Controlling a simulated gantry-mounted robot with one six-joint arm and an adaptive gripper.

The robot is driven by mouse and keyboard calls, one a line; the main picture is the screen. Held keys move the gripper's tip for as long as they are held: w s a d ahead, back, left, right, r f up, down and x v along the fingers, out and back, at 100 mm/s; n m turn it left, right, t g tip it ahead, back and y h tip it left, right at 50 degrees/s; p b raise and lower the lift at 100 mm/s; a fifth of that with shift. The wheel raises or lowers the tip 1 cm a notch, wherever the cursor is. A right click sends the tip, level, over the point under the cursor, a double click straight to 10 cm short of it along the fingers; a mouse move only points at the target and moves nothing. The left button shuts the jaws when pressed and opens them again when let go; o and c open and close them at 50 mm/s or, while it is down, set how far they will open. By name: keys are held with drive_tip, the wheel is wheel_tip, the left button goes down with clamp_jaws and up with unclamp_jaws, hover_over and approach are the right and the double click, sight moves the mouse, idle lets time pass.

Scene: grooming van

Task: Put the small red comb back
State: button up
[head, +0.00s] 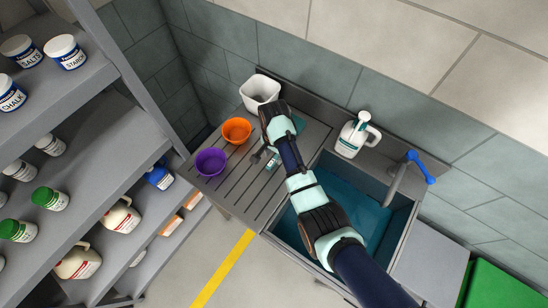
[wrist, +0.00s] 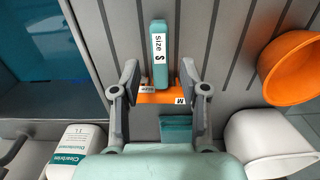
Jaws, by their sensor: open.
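My gripper (head: 265,154) is over the slatted drainboard (head: 232,187), pointing down. In the wrist view my gripper (wrist: 159,68) is open, its two fingers apart on either side of a teal piece (wrist: 160,72) with a white "Size S" label. An orange piece (wrist: 157,98) with white labels, one reading "M", lies crosswise near the finger bases. Another teal piece (wrist: 176,128) shows closer to my palm. I cannot make out a clearly red comb, nor comb teeth on these pieces. I cannot tell whether the fingers touch anything.
An orange bowl (head: 237,130), a purple bowl (head: 211,162) and a white container (head: 260,90) stand on the drainboard's left and back. A white jug (head: 352,135) stands behind the sink (head: 340,195), beside a blue-handled tap (head: 418,168). Shelves with jars fill the left.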

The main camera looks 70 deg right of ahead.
sight(274, 159)
wheel_tip(274, 159, up, 8)
drive_tip(key=shift+r+p, duration=0.2)
drive_tip(key=shift+p, duration=0.2)
drive_tip(key=w+a+r+n+t+h, duration=0.25)
drive_tip(key=w+a+n, duration=0.45)
drive_tip(key=w+a, duration=0.35)
drive_tip(key=w+a+r+n+t, duration=0.1)
drive_tip(key=a+r+n+t, duration=0.25)
drive_tip(key=a, duration=0.55)
drive_tip(key=w+a+r+n+t, duration=0.25)
drive_tip(key=a+r+n, duration=0.2)
drive_tip(key=a, duration=0.45)
drive_tip(key=s+a+r+n+t+y, duration=0.2)
drive_tip(key=s+a+r+n+t, duration=0.2)
drive_tip(key=a+r, duration=0.5)
drive_tip(key=shift+s+a+n, duration=0.6)
drive_tip(key=shift+a+n, duration=0.3)
drive_tip(key=shift+a, duration=0.35)
drive_tip(key=shift+y, duration=0.25)
